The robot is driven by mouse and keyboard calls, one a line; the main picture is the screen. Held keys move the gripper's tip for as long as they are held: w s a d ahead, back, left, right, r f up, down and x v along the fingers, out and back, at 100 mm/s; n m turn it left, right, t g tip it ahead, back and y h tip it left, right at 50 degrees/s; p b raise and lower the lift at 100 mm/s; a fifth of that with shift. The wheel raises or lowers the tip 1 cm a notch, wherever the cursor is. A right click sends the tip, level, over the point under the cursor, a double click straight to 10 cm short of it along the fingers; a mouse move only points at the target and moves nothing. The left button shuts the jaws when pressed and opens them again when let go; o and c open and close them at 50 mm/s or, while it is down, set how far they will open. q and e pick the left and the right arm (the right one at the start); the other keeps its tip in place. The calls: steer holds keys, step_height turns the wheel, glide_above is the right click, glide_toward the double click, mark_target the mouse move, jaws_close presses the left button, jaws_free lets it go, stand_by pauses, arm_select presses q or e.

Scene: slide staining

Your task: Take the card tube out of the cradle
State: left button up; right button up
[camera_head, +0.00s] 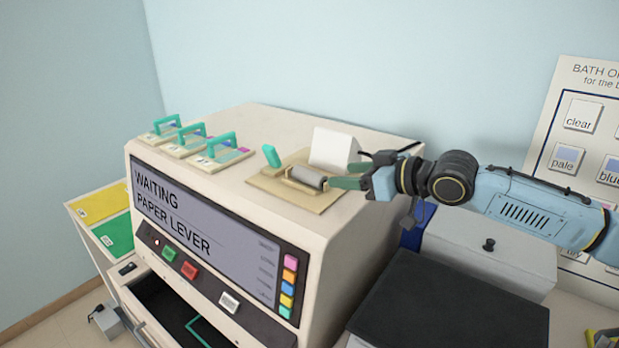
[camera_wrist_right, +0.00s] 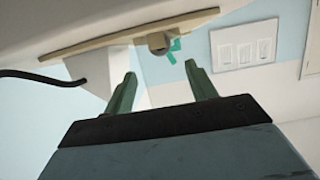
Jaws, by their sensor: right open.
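The card tube (camera_head: 307,177) is a short grey cylinder lying in the tan cradle (camera_head: 318,203) on top of the machine. Its round end (camera_wrist_right: 159,42) also shows in the right wrist view, beyond the gap between the fingers. My right gripper (camera_head: 350,175) is to the right of the tube, its green fingers apart and pointing toward the tube's end. In the right wrist view the open fingers (camera_wrist_right: 160,74) have nothing between them. Whether a fingertip touches the cradle cannot be told. My left gripper is not in view.
A teal lever (camera_head: 271,156) stands left of the tube, and a white block (camera_head: 333,149) stands behind it. Several teal-handled pieces (camera_head: 192,137) sit further left. The machine's screen (camera_head: 207,232) reads "WAITING PAPER LEVER". A grey lidded box (camera_head: 489,258) stands below my right arm.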

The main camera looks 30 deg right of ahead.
mark_target(319, 174)
steer(key=shift+w+a, duration=0.15)
steer(key=shift+w, duration=0.4)
steer(key=shift+p+x, duration=0.3)
steer(key=shift+x, duration=0.65)
steer(key=shift+p+x, duration=0.9)
steer(key=shift+x, duration=1.75)
steer(key=shift+s+f, duration=0.1)
steer(key=shift+f, duration=0.05)
steer(key=shift+c, duration=0.2)
steer(key=c, duration=1)
